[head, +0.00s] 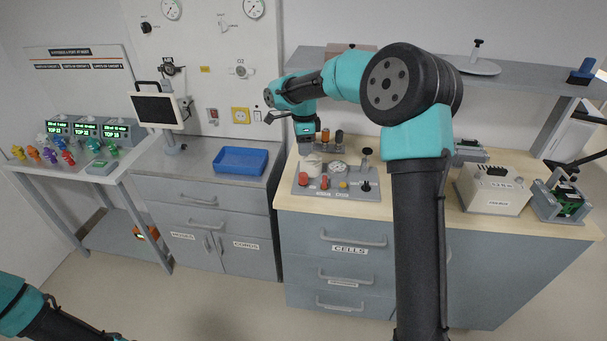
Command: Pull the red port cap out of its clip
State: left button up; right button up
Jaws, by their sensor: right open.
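A grey panel (357,192) lies on the wooden worktop, with several small fittings on it. Two small red pieces stand near its front left edge: one further left (303,180) and a slimmer one (324,182) to its right. They are too small for me to tell which is the port cap, and no clip can be made out. My right gripper (306,146) points down above the back left of the panel, behind and above the red pieces and apart from them. It is open and appears empty. My left arm shows at the bottom left corner, its gripper outside the picture.
Dark knobs (366,152) stick up from the panel, and a pale pot (311,164) stands at its back left. A blue tray (241,160) sits on the steel counter to the left. A white box (494,190) stands at the right. A shelf (520,75) hangs above.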

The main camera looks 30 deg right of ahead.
aim_at(304, 175)
notch_tip(304, 175, down, 13)
jog(key=shift+r, duration=0.2)
dwell(0.3)
jog(key=shift+c, duration=0.4)
jog(key=c, duration=0.6)
jog(key=shift+r, duration=0.15)
jog(key=shift+r, duration=1.4)
